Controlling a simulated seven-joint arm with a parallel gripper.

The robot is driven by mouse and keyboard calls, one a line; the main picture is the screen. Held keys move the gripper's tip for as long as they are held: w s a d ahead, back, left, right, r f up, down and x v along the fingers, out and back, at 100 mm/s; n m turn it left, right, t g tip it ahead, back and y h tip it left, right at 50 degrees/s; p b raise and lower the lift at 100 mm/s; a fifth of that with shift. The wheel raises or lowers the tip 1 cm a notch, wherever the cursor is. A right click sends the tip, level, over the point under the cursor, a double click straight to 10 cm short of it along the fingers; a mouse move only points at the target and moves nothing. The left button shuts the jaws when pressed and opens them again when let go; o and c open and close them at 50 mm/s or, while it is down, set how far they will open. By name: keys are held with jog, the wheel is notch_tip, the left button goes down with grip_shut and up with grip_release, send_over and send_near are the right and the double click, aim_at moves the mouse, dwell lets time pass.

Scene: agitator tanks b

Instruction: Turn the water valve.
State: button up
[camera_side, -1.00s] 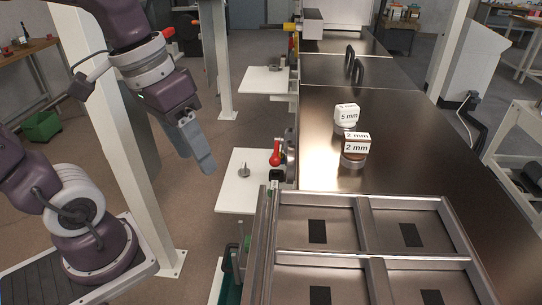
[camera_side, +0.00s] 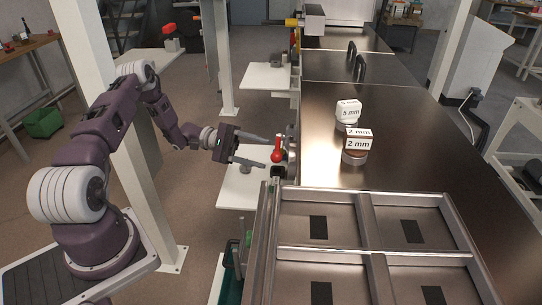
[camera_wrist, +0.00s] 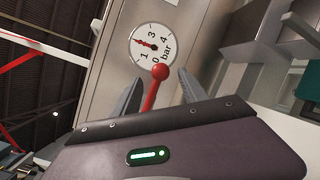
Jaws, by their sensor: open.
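A red valve lever with a ball end (camera_side: 278,152) stands at the left side of the steel tank bench in the side view. It also shows in the wrist view as a red rod with a round knob (camera_wrist: 160,73), below a pressure gauge (camera_wrist: 156,45). My gripper (camera_side: 266,151) is open, its two grey fingers pointing right toward the lever. In the wrist view my gripper (camera_wrist: 160,92) has one finger on each side of the red lever, with gaps between; contact cannot be told.
White side shelves (camera_side: 244,190) jut out from the bench below the gripper. The steel top (camera_side: 400,140) carries a 5 mm block (camera_side: 348,109) and a 2 mm block (camera_side: 358,140). A divided metal frame (camera_side: 365,252) lies in front. A white post (camera_side: 128,130) stands beside my arm.

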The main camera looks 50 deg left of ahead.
jog(key=shift+x, duration=1.95)
grip_shut()
jog(key=shift+f, duration=0.1)
